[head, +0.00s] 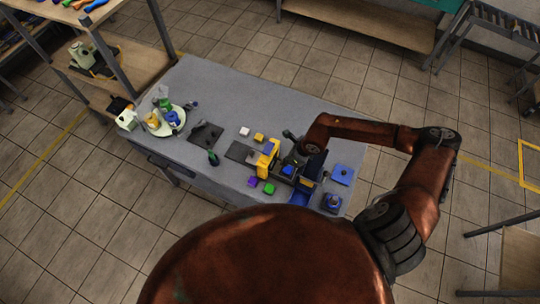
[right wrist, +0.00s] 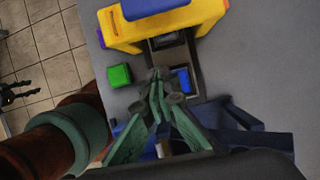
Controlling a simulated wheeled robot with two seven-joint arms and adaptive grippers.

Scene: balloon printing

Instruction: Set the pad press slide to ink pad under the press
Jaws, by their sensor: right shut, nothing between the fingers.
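The pad press (head: 267,158) is yellow with a blue top and stands on the right half of the grey table. It also shows at the top of the right wrist view (right wrist: 163,30). Its dark slide (right wrist: 194,94) comes out from under the press toward my right gripper. A blue ink pad (right wrist: 181,79) lies on the slide, outside the press opening. My right gripper (right wrist: 156,77) is shut and empty, its fingertips just left of the ink pad. I cannot tell whether they touch the slide. My left gripper is not in view.
A green block (right wrist: 119,76) lies left of the gripper, and a purple block (head: 253,181) is near it. Yellow (head: 259,138) and white (head: 244,131) blocks lie behind the press. A round white tray (head: 151,126) with bottles stands at the left end. The far table edge is clear.

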